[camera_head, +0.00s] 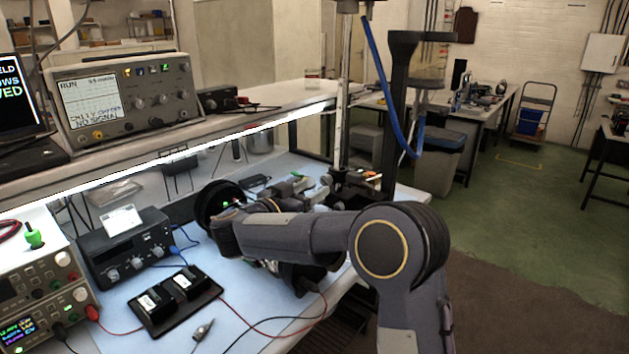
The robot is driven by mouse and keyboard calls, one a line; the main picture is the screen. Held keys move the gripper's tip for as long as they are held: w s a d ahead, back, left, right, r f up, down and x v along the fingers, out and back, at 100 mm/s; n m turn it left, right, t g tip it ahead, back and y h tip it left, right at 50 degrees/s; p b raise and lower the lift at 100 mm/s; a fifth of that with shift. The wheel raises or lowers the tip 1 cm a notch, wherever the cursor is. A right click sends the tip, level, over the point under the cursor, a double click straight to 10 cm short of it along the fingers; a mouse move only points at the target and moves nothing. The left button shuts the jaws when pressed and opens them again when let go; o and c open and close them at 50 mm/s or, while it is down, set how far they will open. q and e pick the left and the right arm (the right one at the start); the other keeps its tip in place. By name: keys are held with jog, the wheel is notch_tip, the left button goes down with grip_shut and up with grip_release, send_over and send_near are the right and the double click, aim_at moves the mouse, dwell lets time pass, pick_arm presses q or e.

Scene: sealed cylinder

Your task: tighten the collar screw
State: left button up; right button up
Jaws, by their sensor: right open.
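My right arm comes in from the lower right and reaches left across the blue bench mat. Its forearm covers much of the work spot. My left gripper is not in view.
On the mat (222,262) are a black tray with two modules (175,300), loose leads and a small probe (203,329). Instruments (125,245) line the left. An oscilloscope (125,95) stands on the shelf. A post with a blue hose (381,75) rises behind.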

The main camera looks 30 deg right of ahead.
aim_at(324, 181)
jog(key=x, duration=0.3)
jog(key=shift+w+d+p, duration=0.2)
jog(key=shift+d+p, duration=0.05)
jog(key=shift+p, duration=0.15)
jog(key=shift+w+d, duration=0.15)
jog(key=shift+d, duration=0.2)
jog(key=shift+c, duration=0.5)
jog(key=c, duration=0.9)
